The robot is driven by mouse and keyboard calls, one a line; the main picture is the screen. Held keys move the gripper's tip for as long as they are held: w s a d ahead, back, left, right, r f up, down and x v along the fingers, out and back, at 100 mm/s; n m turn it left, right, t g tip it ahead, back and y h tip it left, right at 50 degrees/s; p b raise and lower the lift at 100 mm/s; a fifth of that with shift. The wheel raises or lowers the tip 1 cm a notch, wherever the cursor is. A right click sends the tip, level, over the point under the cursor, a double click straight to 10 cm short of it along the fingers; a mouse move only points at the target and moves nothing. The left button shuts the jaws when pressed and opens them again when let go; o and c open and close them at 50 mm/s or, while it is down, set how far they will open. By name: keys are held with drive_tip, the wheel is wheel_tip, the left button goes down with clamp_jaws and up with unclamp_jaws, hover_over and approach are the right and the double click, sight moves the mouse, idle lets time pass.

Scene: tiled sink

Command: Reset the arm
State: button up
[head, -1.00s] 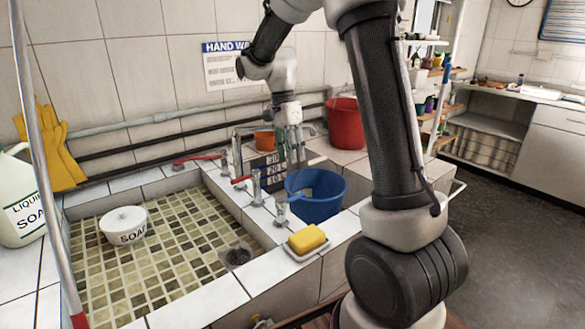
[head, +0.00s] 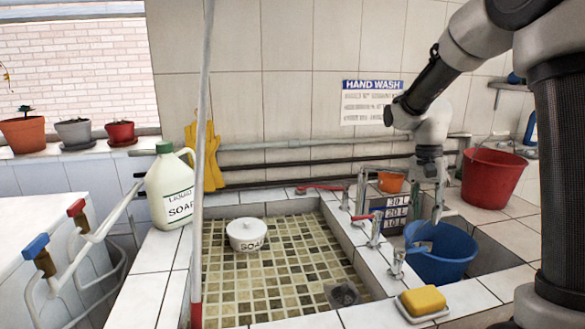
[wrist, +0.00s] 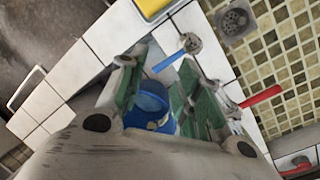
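My arm reaches in from the right in the head view. My gripper (head: 433,205) points down over the blue bucket (head: 440,262), which stands in the small right basin. In the wrist view my gripper (wrist: 160,88) has its green-padded fingers spread apart, with nothing held between them. The blue bucket (wrist: 150,103) shows below, in the gap between the fingers. How high the fingertips are above the bucket is hard to tell.
A yellow sponge (head: 423,299) lies on a dish at the basin's front edge. Taps (head: 375,228) stand left of the bucket. A white soap bowl (head: 246,235) sits in the tiled sink. A red bucket (head: 492,178) and orange pot (head: 391,181) stand behind. A soap jug (head: 170,190) stands left.

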drive_tip(key=s+d+r+n+t, duration=0.1)
drive_tip(key=s+r+n+t, duration=0.2)
drive_tip(key=s, duration=0.8)
drive_tip(key=s+d+r+n+t, duration=0.1)
drive_tip(key=s+r+n+t, duration=0.2)
drive_tip(key=s, duration=0.8)
wheel_tip(320, 180, up, 4)
drive_tip(key=shift+s+r+n+t, duration=0.2)
drive_tip(key=shift+r+n+t, duration=0.1)
drive_tip(key=shift+n, duration=0.8)
drive_tip(key=shift+f, duration=0.1)
